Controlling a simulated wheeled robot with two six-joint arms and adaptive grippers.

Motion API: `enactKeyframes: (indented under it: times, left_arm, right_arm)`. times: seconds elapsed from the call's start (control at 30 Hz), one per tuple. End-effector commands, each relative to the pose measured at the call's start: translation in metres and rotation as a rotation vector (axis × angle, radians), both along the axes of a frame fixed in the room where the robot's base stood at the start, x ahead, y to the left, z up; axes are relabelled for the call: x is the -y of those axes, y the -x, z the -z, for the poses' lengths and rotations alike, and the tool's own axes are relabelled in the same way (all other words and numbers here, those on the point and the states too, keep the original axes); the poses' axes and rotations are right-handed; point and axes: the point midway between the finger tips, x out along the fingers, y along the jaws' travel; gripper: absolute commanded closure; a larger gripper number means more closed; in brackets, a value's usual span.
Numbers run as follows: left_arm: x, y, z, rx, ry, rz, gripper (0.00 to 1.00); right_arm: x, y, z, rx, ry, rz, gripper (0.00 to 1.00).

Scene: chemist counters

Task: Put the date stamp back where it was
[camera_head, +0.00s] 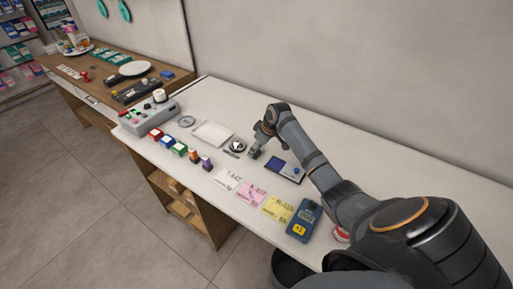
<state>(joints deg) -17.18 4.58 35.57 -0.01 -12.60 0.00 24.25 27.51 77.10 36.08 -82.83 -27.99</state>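My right arm comes in from the right, and its gripper (257,148) points down at the counter just left of a blue-and-grey pad (285,170). A small dark grey piece shows at the fingertips; I cannot tell whether it is the date stamp or part of the gripper, nor whether the fingers are shut. Several small coloured blocks, perhaps stamps, stand in a row at the front left: red (156,134), blue (167,141), green (180,149), orange (194,155) and purple (206,162). I cannot identify the date stamp for sure. My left gripper is out of view.
On the white counter (375,165) are a white tray (212,133), a round metal object (237,146), paper slips (251,193) and a blue device (304,220). The counter's back right is clear.

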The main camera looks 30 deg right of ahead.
Motion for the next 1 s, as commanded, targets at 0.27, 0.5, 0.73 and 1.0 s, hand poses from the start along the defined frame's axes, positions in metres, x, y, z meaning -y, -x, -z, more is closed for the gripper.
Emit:
enactKeyframes:
  times: [0.27,0.5,0.73,1.0]
  left_arm:
    - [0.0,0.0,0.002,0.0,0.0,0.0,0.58]
    - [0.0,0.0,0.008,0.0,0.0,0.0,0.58]
    - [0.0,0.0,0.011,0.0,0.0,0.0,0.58]
    - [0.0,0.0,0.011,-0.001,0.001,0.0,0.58]
  right_arm:
    - [0.005,0.008,-0.027,0.004,0.005,-0.001,0.44]
    - [0.014,0.029,-0.081,0.003,0.005,-0.001,0.44]
    - [0.017,0.041,-0.111,0.001,0.001,-0.001,0.44]
    - [0.017,0.042,-0.115,0.0,-0.001,0.001,0.44]
